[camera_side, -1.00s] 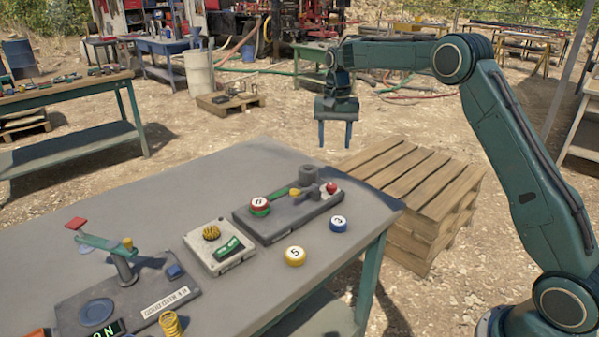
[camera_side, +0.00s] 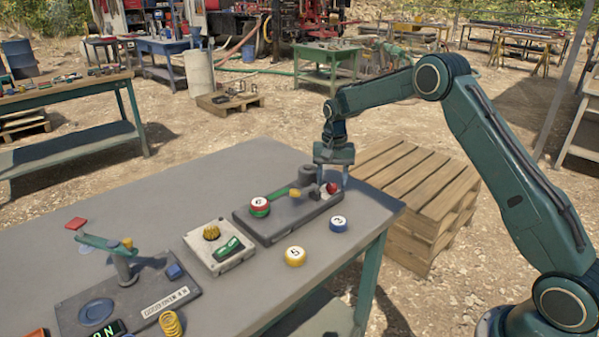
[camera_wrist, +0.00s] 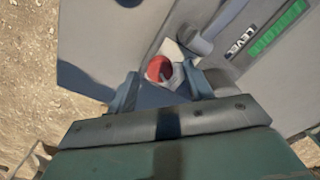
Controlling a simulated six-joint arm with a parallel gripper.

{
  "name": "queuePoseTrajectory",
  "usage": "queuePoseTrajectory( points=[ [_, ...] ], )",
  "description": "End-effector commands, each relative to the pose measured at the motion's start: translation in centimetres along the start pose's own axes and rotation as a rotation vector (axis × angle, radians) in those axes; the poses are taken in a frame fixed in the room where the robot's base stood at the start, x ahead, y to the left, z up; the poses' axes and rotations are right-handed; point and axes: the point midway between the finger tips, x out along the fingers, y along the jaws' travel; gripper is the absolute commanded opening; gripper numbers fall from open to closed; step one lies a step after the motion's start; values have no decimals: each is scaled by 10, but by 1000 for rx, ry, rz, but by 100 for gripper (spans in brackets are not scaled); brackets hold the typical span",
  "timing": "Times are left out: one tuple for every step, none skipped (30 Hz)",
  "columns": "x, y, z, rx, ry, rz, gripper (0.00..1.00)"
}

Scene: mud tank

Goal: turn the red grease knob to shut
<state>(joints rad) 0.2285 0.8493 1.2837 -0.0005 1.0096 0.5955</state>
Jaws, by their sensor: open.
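The red grease knob (camera_side: 332,188) sits at the right end of a dark grey block (camera_side: 275,226) on the table. My gripper (camera_side: 332,182) is down at that end of the block, with its fingers apart and pointing down around the knob. In the wrist view the red knob (camera_wrist: 159,68) shows between the two blue-grey fingers of my gripper (camera_wrist: 160,88). A gap seems to remain beside it, but I cannot tell whether a finger touches it. Part of the knob is hidden by the gripper.
A grey cylinder (camera_side: 307,174) stands close behind the knob. A light box with a yellow knob (camera_side: 211,233) is left. The table's right edge is close.

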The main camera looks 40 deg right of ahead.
Motion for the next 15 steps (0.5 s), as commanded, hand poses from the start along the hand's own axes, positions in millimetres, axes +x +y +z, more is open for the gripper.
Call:
queuePoseTrajectory(
  points=[
    [3, 0, 0, 0, 0, 0, 51],
    [5, 0, 0, 0, 0, 0, 51],
    [6, 0, 0, 0, 1, -1, 51],
    [7, 0, 0, 0, 1, -1, 51],
    [7, 0, 0, 0, 1, -1, 51],
    [8, 0, 0, 0, 1, -1, 51],
    [8, 0, 0, 0, 1, -1, 51],
    [8, 0, 0, 0, 1, -1, 51],
    [8, 0, 0, 0, 1, -1, 51],
    [8, 0, 0, 0, 1, -1, 51],
    [8, 0, 0, 0, 1, -1, 51],
    [8, 0, 0, 0, 1, -1, 51],
    [8, 0, 0, 0, 1, -1, 51],
    [8, 0, 0, 0, 1, -1, 47],
    [8, 0, 0, 0, 1, -1, 39]
  ],
)
